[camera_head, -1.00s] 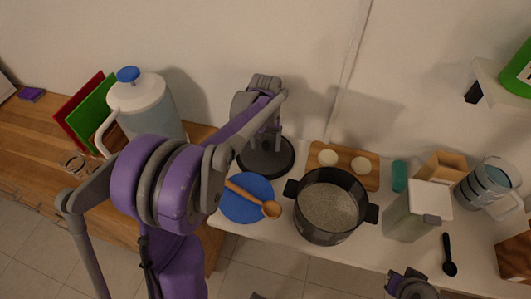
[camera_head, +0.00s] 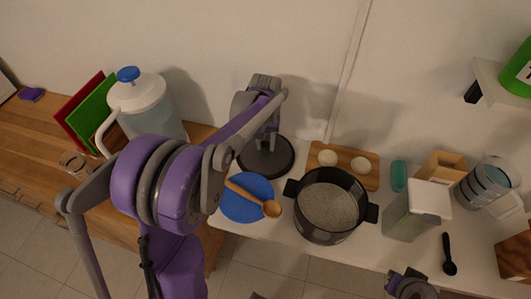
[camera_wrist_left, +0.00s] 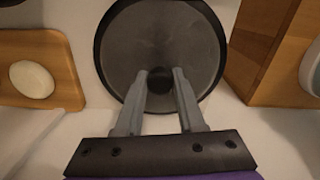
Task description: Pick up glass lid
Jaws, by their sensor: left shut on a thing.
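The glass lid (camera_head: 283,160) is a dark round disc with a black rim at the back of the white counter, left of the black pot (camera_head: 322,232). In the left wrist view the lid (camera_wrist_left: 165,28) fills the top middle, with a black knob at its centre. My left gripper (camera_head: 266,142) reaches down over the lid from above. In the wrist view its two grey fingers (camera_wrist_left: 160,80) are closed on the knob from both sides. I cannot tell whether the lid is clear of the counter. My right arm's end (camera_head: 408,286) shows only partly at the bottom edge.
A blue plate (camera_head: 238,209) with a wooden spoon (camera_head: 252,196) lies in front of the lid. A wooden board (camera_head: 345,178) with two pale round pieces is to its right. A white pitcher (camera_head: 150,95) stands left. A container (camera_head: 417,210) stands right of the pot.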

